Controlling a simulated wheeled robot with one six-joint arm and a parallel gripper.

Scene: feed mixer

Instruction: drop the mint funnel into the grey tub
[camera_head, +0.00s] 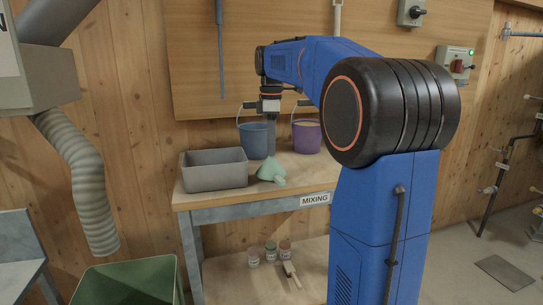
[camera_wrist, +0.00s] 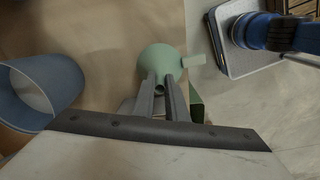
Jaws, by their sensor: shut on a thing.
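The mint funnel (camera_head: 271,173) is at the bench top, just right of the grey tub, in the head view. My gripper (camera_head: 271,152) points down from above and is shut on the funnel. In the wrist view the funnel (camera_wrist: 163,62) shows at the tips of my fingers (camera_wrist: 160,88), its narrow end between them. I cannot tell whether the funnel touches the bench. The grey tub (camera_head: 216,179) is an open rectangular box on the left of the bench, and its inside looks empty.
A blue bucket (camera_head: 254,142) stands right behind the funnel; it also shows in the wrist view (camera_wrist: 30,85). A purple bucket (camera_head: 306,137) stands to its right. The bench (camera_head: 250,200) carries a MIXING label. A green bin (camera_head: 130,283) is on the floor, front left.

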